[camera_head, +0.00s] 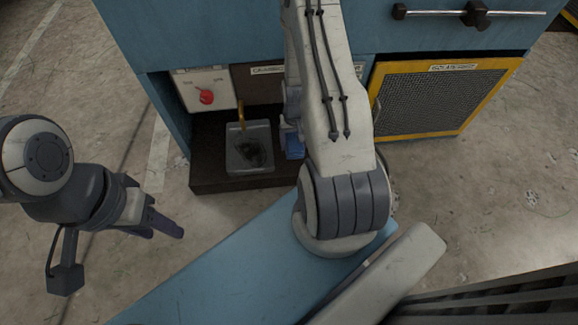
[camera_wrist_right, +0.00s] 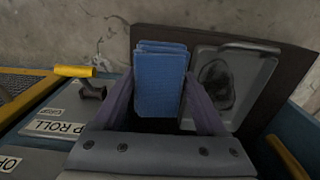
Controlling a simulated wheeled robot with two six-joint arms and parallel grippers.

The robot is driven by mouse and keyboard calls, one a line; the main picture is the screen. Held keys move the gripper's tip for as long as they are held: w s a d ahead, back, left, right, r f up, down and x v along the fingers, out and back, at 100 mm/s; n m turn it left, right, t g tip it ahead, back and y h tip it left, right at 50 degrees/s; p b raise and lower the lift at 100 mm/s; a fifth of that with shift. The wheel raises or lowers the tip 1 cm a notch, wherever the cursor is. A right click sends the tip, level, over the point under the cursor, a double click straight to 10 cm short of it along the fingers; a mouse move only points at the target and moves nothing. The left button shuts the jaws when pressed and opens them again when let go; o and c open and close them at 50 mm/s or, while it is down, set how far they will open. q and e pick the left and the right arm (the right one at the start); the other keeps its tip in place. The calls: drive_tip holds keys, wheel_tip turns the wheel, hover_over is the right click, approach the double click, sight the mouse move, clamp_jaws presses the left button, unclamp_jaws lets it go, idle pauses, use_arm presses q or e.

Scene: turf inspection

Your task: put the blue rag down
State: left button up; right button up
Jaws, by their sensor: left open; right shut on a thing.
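The blue rag (camera_wrist_right: 160,72) is a folded blue cloth in the right wrist view. My right gripper (camera_wrist_right: 162,104) is shut on it, with one dark finger on each side. In the head view, a small blue part of the rag (camera_head: 294,147) shows beside my right arm, which hides most of that gripper. The rag is over the dark board (camera_head: 218,185), just beside the grey tray (camera_head: 248,168); I cannot tell whether it touches the board. My left gripper (camera_head: 160,226) is open and empty over the floor at the left.
The tray holds a dark lump (camera_head: 252,152). A white panel with a red knob (camera_head: 206,96) stands behind it, with a yellow handle (camera_head: 241,115) near the tray. A yellow-framed mesh panel (camera_head: 440,97) is at the right. Concrete floor is clear at the left.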

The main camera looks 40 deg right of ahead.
drive_tip(key=shift+d+f, duration=0.1)
drive_tip(key=shift+f, duration=0.55)
wheel_tip(320, 180, down, 6)
drive_tip(key=b, duration=0.4)
drive_tip(key=shift+r, duration=0.15)
wheel_tip(320, 180, down, 4)
drive_tip(key=b, duration=0.3)
drive_tip(key=shift+r, duration=0.2)
drive_tip(key=shift+f, duration=0.15)
drive_tip(key=o, duration=1.1)
